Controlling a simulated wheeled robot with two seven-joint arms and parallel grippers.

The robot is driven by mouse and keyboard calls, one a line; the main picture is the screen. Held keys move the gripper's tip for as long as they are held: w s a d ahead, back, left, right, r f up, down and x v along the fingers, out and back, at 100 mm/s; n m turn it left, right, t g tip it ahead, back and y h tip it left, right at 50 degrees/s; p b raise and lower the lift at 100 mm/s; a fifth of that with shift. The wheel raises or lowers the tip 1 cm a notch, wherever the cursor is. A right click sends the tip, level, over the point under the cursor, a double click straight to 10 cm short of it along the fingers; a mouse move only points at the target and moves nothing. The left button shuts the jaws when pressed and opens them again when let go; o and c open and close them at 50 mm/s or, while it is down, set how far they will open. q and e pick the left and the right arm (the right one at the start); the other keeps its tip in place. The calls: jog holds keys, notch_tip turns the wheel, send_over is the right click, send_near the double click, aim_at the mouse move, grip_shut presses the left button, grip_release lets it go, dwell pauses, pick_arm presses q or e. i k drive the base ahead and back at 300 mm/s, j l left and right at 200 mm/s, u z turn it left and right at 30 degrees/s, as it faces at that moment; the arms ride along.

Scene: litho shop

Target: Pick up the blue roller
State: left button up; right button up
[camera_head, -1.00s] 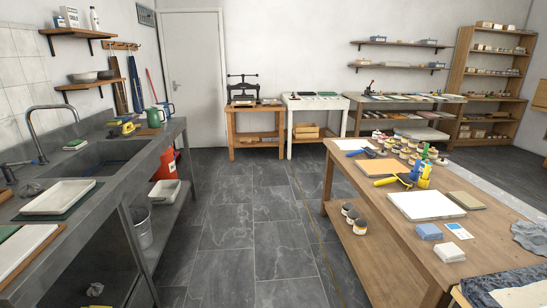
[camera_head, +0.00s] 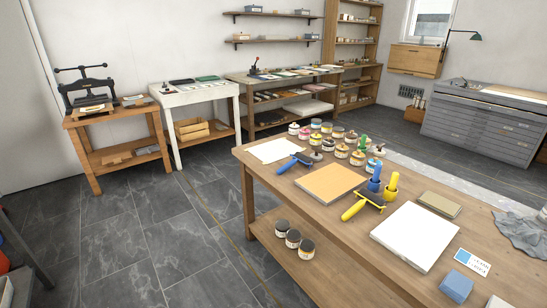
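The blue roller (camera_head: 290,164) lies on the wooden table (camera_head: 330,232), near its far left corner. It has a blue handle and a dark roller head. It lies between a white sheet (camera_head: 275,150) and an orange-tan board (camera_head: 330,181). A yellow-handled roller (camera_head: 356,209) lies closer, beside upright blue (camera_head: 375,179) and yellow (camera_head: 391,186) items. Neither of my grippers is in view.
Several ink jars (camera_head: 325,128) crowd the table behind the blue roller. A white slab (camera_head: 415,235) and a blue block (camera_head: 457,286) are on the near part. Dark floor (camera_head: 150,235) is clear left of the table. A press table (camera_head: 120,150) stands at the back left.

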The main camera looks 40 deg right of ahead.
aim_at(284, 169)
jog(key=i+z, duration=0.3)
jog(key=i, duration=0.15)
jog(key=i+j+z, duration=0.2)
jog(key=i+z, duration=0.15)
jog(key=i+j+z, duration=0.3)
jog(key=i, duration=0.15)
